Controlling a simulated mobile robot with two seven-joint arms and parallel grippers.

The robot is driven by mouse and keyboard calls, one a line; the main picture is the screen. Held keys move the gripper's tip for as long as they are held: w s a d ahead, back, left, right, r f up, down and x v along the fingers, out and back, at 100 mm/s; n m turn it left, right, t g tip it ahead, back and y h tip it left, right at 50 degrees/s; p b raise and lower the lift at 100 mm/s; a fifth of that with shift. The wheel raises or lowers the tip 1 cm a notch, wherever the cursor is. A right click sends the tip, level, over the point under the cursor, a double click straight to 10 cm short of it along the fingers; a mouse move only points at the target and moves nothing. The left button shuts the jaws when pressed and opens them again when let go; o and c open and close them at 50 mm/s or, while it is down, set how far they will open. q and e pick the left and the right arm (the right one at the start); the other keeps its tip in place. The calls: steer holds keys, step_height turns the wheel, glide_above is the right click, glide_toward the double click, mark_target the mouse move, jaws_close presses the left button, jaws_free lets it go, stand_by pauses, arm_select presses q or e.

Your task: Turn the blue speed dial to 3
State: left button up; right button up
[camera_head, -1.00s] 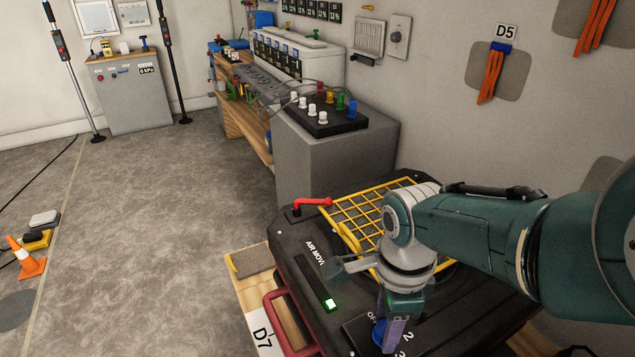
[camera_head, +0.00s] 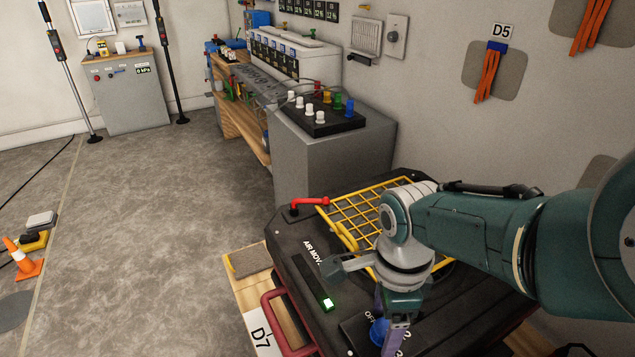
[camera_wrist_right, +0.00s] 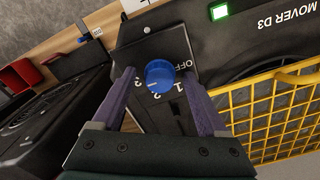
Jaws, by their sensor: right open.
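The blue speed dial (camera_wrist_right: 159,76) sits on a black panel marked OFF, 1, 2 and a partly hidden further number on the air mover (camera_head: 300,290). It also shows in the head view (camera_head: 379,331), partly behind my right gripper. In the wrist view a white pointer line on the dial faces the lower left, near the "2". My right gripper (camera_wrist_right: 160,92) is open, with one purple finger on each side of the dial. I cannot tell whether the fingers touch it. In the head view the right gripper (camera_head: 388,335) comes down over the dial. My left gripper is not in view.
A yellow wire grille (camera_head: 365,217), a red lever (camera_head: 310,203) and a lit green switch (camera_head: 328,304) are on the air mover. A red handle (camera_head: 275,318) runs along its left edge. A grey cabinet (camera_head: 325,160) stands behind it. The floor at left is mostly clear.

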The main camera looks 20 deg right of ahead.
mark_target(383, 327)
step_height(383, 327, up, 10)
steer(key=p, duration=0.8)
